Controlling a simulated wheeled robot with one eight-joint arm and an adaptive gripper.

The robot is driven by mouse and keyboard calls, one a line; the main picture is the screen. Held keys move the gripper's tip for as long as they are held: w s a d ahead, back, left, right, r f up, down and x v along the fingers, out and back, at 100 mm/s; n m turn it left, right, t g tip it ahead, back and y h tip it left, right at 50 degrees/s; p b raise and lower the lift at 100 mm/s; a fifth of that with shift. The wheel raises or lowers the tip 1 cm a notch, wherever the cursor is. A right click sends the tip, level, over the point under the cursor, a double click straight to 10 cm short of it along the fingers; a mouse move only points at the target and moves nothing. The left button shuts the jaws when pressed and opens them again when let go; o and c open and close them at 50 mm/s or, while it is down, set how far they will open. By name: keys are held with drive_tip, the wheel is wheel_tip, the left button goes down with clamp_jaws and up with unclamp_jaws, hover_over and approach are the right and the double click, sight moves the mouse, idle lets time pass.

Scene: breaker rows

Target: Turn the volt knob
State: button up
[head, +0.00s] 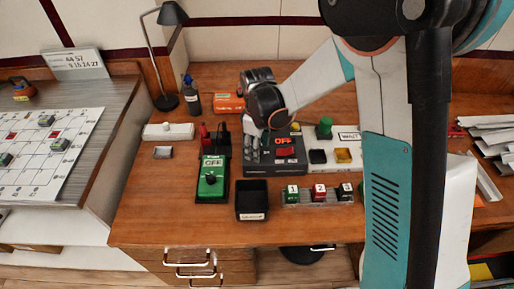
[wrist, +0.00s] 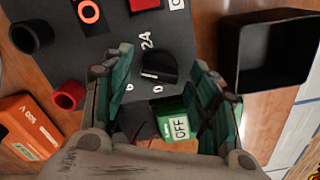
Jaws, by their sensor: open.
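The volt knob (wrist: 155,68) is a black round knob on a dark grey panel (wrist: 180,35) in the wrist view. White marks, including "24" and "0", are printed around it. My gripper (wrist: 160,72) is open, with one teal finger on each side of the knob; I cannot tell whether either finger touches it. In the head view my gripper (head: 260,143) is over the left part of the panel (head: 287,167) with the red OFF switch (head: 285,149). The knob is mostly hidden there by my gripper.
A green box (head: 212,188) labelled OFF stands left of the panel, and a black bin (head: 252,213) in front of it. An orange box (head: 229,103) lies behind. Small numbered blocks (head: 319,193) sit in front.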

drive_tip(key=c, duration=1.1)
drive_tip(key=shift+o, duration=0.2)
drive_tip(key=shift+m, duration=0.4)
drive_tip(key=m, duration=0.4)
drive_tip(key=shift+m, duration=2.5)
